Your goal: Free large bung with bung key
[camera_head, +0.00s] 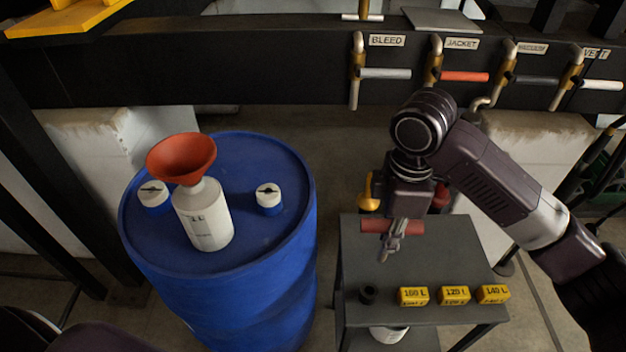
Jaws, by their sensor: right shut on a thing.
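A blue drum (265,240) stands upright at left. Two white-topped bungs with dark slots sit on its lid: the left one (153,194) looks slightly larger than the right one (268,196). My right gripper (401,217) is above the grey table, pointing down. It is shut on the red-handled bung key (372,226), whose metal end (388,250) points down toward the tabletop. The gripper hides part of the key, and I cannot tell whether the key touches the table. My left gripper is not in view.
A white bottle (205,225) with a red funnel (181,158) stands on the drum between the bungs. Labelled valves (385,73) line the beam behind.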

